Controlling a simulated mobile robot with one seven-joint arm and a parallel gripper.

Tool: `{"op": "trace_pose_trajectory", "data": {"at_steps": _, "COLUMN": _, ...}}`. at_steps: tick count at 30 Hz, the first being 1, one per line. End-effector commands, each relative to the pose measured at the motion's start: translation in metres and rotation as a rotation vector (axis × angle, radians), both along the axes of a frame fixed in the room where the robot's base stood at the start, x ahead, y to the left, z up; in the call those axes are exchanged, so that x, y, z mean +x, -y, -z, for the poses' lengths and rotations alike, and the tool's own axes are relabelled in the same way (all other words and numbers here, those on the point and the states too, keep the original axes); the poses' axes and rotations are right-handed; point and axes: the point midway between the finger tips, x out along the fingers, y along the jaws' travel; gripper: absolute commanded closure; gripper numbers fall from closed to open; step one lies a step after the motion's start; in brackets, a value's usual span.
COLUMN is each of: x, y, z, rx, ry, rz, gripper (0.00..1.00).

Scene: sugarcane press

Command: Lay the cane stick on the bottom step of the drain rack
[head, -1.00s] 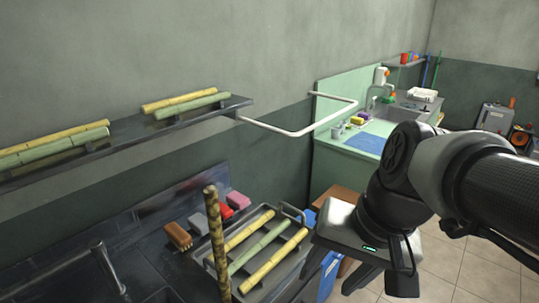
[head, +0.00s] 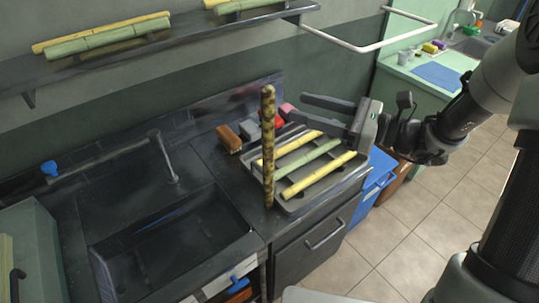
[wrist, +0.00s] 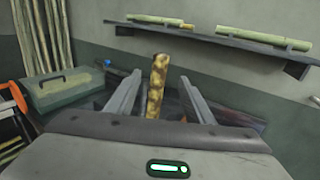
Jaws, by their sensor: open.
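A mottled brown-yellow cane stick (head: 268,145) stands upright at the left front of the drain rack; I cannot tell what holds it up. The drain rack (head: 293,207) is a grey tray on the counter. It bears a yellow stick (head: 283,152), a green stick (head: 308,159) and another yellow stick (head: 318,175), side by side. My gripper (head: 292,104) is open and empty above the rack's back, its fingers pointing left towards the upright stick. In the wrist view the upright stick (wrist: 157,85) shows between the open fingers, apart from both.
A dark sink (head: 165,240) with a tap (head: 162,150) lies to the left. A brown brush (head: 229,139) lies behind the rack. A wall shelf (head: 100,65) holds more canes above. A white rail (head: 365,45) juts from the wall. A blue bin (head: 375,180) stands right of the counter.

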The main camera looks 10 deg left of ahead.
Motion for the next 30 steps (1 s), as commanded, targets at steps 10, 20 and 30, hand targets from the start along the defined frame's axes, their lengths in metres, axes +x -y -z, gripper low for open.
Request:
{"op": "trace_pose_trajectory", "data": {"at_steps": 10, "x": 0.013, "y": -0.070, "z": -0.001, "rx": -0.002, "ry": 0.001, "rz": -0.005, "gripper": 0.52}}
{"op": "trace_pose_trajectory", "data": {"at_steps": 20, "x": 0.018, "y": -0.098, "z": -0.002, "rx": -0.003, "ry": 0.000, "rz": -0.005, "gripper": 0.52}}
{"op": "trace_pose_trajectory", "data": {"at_steps": 30, "x": 0.026, "y": -0.134, "z": -0.002, "rx": -0.003, "ry": 0.001, "rz": -0.002, "gripper": 0.52}}
